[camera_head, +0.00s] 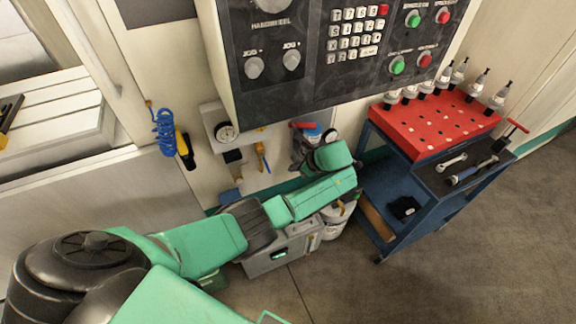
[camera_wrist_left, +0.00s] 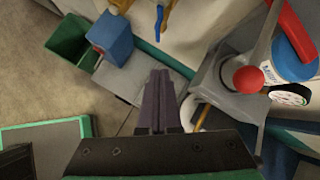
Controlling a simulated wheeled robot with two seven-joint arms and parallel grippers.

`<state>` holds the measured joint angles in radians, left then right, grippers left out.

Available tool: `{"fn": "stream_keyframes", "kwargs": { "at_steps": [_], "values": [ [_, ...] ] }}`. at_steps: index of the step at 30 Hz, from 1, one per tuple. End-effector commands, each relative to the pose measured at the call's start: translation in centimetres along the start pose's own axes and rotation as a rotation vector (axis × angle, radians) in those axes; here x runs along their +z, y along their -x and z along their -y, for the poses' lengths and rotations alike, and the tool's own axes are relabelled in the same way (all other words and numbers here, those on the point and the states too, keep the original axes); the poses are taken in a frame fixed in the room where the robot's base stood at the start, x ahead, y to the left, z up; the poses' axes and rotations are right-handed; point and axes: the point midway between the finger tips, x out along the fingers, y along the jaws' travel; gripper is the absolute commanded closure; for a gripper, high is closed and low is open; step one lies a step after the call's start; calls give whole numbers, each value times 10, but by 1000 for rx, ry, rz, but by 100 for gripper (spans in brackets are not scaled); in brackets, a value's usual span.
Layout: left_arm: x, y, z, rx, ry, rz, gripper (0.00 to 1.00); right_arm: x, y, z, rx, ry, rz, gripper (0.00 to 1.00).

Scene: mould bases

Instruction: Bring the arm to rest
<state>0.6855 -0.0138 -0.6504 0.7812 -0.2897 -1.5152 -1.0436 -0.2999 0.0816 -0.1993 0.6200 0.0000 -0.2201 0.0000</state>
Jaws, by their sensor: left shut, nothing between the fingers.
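My left arm (camera_head: 205,246), green and dark grey, reaches in from the lower left in the head view. It extends toward the machine's lower front, and its far end bends back near the wall fittings. The fingertips are hard to make out there. In the left wrist view my left gripper (camera_wrist_left: 158,85) shows two dark fingers pressed together, with nothing between them. They point toward the wall and the floor items and appear clear of them. My right gripper is not in view.
A machine control panel (camera_head: 330,60) overhangs the arm's far end. A blue trolley (camera_head: 400,205) with a red tool rack (camera_head: 430,127) stands to the right. A grey box (camera_head: 275,255) lies under the arm. A blue coiled hose (camera_head: 163,132) hangs left. Floor at lower right is clear.

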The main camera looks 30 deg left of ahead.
Motion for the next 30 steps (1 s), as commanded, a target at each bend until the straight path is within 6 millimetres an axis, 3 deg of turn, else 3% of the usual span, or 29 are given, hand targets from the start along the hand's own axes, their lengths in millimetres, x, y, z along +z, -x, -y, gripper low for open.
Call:
{"fn": "stream_keyframes", "kwargs": {
  "at_steps": [3,17,20,23,25,29,30],
  "values": [
    [-1,8,0,0,0,-1,100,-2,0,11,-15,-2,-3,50],
    [-1,8,0,0,0,-1,100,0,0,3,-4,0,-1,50],
    [-7,0,-6,5,10,-16,100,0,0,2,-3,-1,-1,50],
    [-33,-32,-34,32,63,-84,100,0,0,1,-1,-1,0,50],
    [-62,-66,-70,67,144,-166,100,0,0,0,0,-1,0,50],
    [-120,-127,-164,171,369,-326,100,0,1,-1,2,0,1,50],
    [-134,-142,-197,210,450,-365,100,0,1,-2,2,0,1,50]
  ]
}}
